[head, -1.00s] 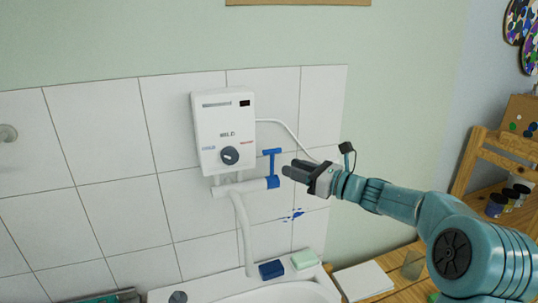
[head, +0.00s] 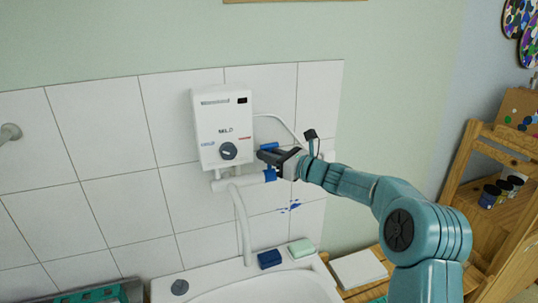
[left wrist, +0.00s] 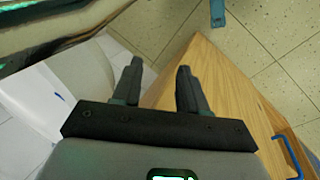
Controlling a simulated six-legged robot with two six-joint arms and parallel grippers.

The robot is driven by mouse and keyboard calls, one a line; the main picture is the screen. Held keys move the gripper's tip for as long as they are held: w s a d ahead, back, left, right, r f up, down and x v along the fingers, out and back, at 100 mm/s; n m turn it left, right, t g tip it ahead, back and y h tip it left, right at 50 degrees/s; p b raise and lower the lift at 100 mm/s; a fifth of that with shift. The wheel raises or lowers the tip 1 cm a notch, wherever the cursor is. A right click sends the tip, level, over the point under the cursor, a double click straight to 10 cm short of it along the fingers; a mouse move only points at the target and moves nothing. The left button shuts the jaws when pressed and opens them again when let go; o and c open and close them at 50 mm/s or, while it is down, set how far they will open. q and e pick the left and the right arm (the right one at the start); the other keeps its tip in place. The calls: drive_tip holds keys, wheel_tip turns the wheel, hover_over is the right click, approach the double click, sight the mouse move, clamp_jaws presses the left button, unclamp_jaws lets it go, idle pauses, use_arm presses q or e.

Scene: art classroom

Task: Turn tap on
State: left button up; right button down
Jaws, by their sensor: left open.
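The white water heater (head: 222,128) with a dark round knob hangs on the tiled wall in the head view. Below it is a white tap body (head: 232,184) with a long spout hanging down over the sink. The blue tap handle (head: 268,147) is at its right end, partly hidden by my right gripper. My right gripper (head: 266,157) is at the handle, its dark fingers overlapping it in the picture; I cannot tell whether they touch or grip it. My left gripper (left wrist: 160,76) is open and empty in the left wrist view, above the floor beside a wooden panel.
The white sink (head: 265,288) is below, with a dark blue block (head: 269,259) and a pale green block (head: 301,248) on its rim. A white pad (head: 358,269) lies on the wood to the right. A wooden shelf (head: 490,190) with paint jars stands farther right.

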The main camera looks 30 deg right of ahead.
drive_tip(key=shift+s+a+f+n+t+y+b, duration=0.1)
drive_tip(key=shift+s+f+n+t+y+b, duration=0.35)
drive_tip(key=shift+b, duration=2.85)
drive_tip(key=shift+s+a+f+n+t+y+b, duration=0.15)
drive_tip(key=shift+s+n+t+b, duration=0.45)
drive_tip(key=shift+b, duration=2.65)
drive_tip(key=shift+r+n+t+y+b, duration=0.3)
drive_tip(key=shift+r+b, duration=0.2)
drive_tip(key=shift+b, duration=0.1)
drive_tip(key=c, duration=1.2)
unclamp_jaws()
drive_tip(key=shift+s, duration=0.1)
drive_tip(key=shift+f, duration=0.1)
drive_tip(key=b+v, duration=0.4)
drive_tip(key=v, duration=1.2)
drive_tip(key=shift+s+b, duration=0.2)
drive_tip(key=shift+b, duration=0.1)
